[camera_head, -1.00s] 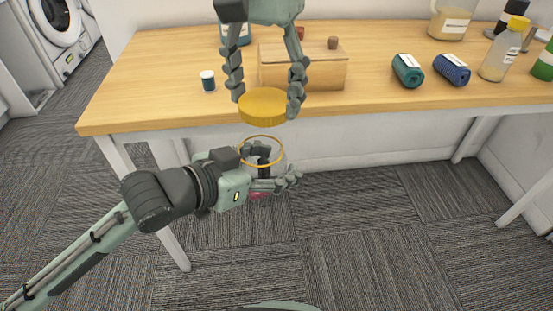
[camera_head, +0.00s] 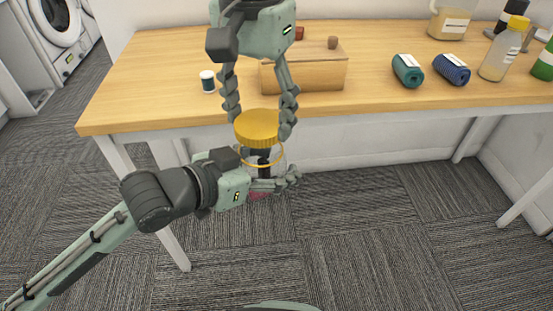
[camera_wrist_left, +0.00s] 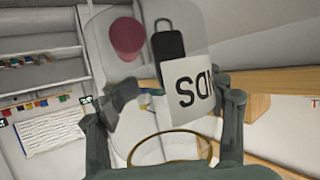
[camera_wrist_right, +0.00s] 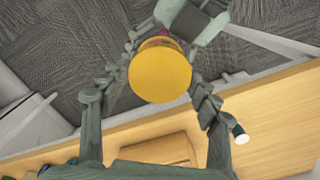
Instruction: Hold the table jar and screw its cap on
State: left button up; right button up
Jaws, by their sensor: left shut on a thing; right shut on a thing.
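The clear jar (camera_head: 266,160) has a yellow ring near its mouth. In the left wrist view the jar (camera_wrist_left: 190,88) shows a white label, with a pink item and a dark item inside. My left gripper (camera_head: 264,182) is shut around it, in front of the table and below the tabletop level. The yellow cap (camera_head: 257,126) is shut between the fingers of my right gripper (camera_head: 259,120), which points down. The cap is just above the jar's ring, roughly over it; I cannot tell whether they touch. In the right wrist view the cap (camera_wrist_right: 160,72) hides most of the jar.
The wooden table (camera_head: 150,95) is behind the jar, its front edge close to my right gripper. On it are a wooden box (camera_head: 310,75), a small white-capped jar (camera_head: 208,82), two rolled cloths (camera_head: 408,70) and several bottles (camera_head: 495,52). Carpet lies below.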

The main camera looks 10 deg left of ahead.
aim_at(258, 122)
jog(key=shift+f, duration=0.15)
dwell(0.7)
jog(key=shift+f, duration=0.85)
jog(key=shift+f, duration=0.55)
jog(key=m, duration=0.5)
jog(key=shift+m, duration=0.4)
jog(key=m, duration=0.7)
jog(key=o, duration=0.7)
